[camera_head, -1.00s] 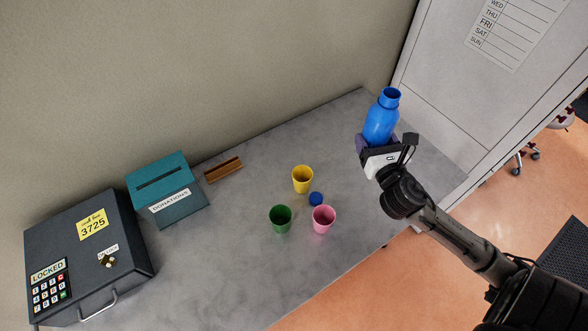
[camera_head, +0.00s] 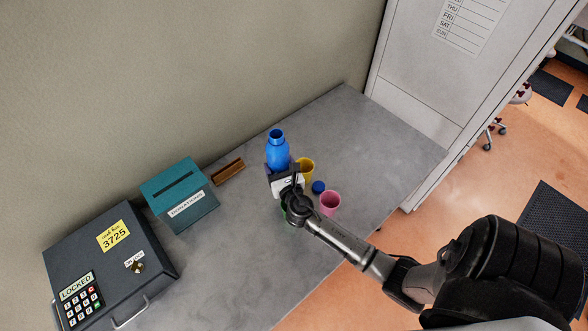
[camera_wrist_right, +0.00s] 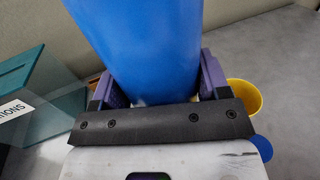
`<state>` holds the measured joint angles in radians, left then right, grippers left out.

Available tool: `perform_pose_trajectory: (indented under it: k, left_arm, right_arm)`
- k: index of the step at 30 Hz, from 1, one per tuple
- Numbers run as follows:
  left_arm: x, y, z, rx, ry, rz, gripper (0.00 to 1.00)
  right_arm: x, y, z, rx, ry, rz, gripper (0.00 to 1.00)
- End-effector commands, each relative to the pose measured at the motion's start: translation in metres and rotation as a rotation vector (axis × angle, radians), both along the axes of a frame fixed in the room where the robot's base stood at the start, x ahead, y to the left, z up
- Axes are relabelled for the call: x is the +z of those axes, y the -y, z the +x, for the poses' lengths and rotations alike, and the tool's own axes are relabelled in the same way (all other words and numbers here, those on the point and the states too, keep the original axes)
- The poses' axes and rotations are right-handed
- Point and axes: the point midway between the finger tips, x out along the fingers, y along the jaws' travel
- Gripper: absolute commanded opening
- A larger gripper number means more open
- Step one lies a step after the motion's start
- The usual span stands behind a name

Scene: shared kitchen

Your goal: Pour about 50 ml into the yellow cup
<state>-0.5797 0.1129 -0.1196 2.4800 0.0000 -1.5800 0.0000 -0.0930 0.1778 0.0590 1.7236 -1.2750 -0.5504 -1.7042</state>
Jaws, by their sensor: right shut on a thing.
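My right gripper (camera_head: 281,174) is shut on the blue bottle (camera_head: 277,150), which is upright with its mouth uncovered. In the right wrist view the bottle (camera_wrist_right: 140,45) fills the space between the fingers (camera_wrist_right: 158,88). The yellow cup (camera_head: 307,168) stands on the table just right of the bottle, partly hidden by the gripper; it also shows in the right wrist view (camera_wrist_right: 244,97). The green cup (camera_head: 285,208) is mostly hidden behind my right gripper and wrist. The pink cup (camera_head: 330,203) stands to the right. My left gripper is out of view.
A blue cap (camera_head: 318,187) lies between the yellow and pink cups. A teal donations box (camera_head: 180,193), a brown wooden holder (camera_head: 229,171) and a dark lockbox (camera_head: 108,262) stand to the left. The grey table (camera_head: 370,140) is clear on the right.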

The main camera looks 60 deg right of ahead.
Motion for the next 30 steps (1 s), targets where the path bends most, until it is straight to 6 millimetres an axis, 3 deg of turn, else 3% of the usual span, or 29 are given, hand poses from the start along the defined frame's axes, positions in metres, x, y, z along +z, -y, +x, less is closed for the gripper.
perform_pose_trajectory:
  k: [7, 20, 30]
  left_arm:
    - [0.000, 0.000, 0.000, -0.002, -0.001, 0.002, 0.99]
    - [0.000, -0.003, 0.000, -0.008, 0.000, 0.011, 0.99]
    - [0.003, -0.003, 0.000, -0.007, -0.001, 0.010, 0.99]
  right_arm:
    - [-0.016, 0.006, -0.003, -0.024, 0.001, -0.001, 0.36]
    - [-0.013, 0.007, -0.004, -0.039, 0.003, 0.005, 0.36]
    - [-0.010, 0.003, -0.003, -0.038, 0.041, 0.113, 0.36]
